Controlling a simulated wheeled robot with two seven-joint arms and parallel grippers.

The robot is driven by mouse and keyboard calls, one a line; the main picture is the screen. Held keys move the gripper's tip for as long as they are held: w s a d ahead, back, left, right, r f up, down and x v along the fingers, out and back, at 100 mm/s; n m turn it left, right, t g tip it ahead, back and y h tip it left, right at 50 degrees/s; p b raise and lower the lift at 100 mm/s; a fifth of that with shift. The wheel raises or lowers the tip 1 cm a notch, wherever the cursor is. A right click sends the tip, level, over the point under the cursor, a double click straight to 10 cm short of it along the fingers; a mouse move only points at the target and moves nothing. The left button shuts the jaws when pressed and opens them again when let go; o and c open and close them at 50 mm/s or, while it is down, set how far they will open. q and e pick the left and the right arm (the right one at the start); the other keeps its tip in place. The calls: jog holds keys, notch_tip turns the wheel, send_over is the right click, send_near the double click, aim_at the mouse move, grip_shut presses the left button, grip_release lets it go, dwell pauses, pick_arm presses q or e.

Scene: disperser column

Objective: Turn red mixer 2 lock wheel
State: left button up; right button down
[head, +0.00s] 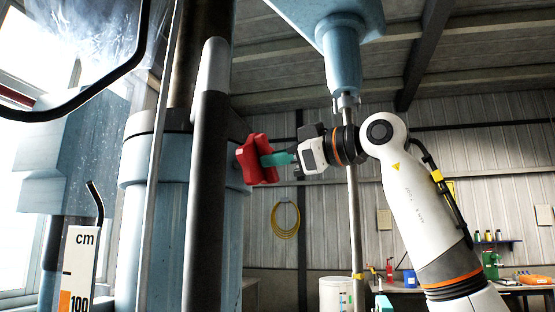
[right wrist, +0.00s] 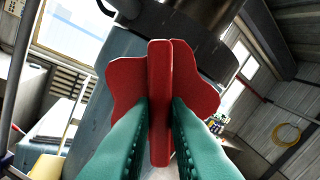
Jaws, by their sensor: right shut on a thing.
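The red lock wheel (head: 256,160) sits on the side of the blue mixer column (head: 158,215), right of the dark upright pole in the head view. My right gripper (head: 272,160) reaches it from the right. In the right wrist view, the green fingers of my right gripper (right wrist: 160,120) are shut on one lobe of the red lock wheel (right wrist: 158,70), one finger on each side. The wheel's shaft and mount are hidden behind the wheel. My left gripper is not in view.
A dark pole (head: 208,180) stands close left of the wheel. A thin metal shaft (head: 354,230) hangs from a blue housing (head: 340,60) near my right wrist. A workbench (head: 410,289) with bottles is at the back right. A scale marked cm (head: 80,265) stands at left.

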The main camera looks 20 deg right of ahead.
jog(key=shift+f, duration=0.1)
jog(key=c, duration=1.4)
grip_release()
jog(key=b+v, duration=0.3)
jog(key=v, duration=0.9)
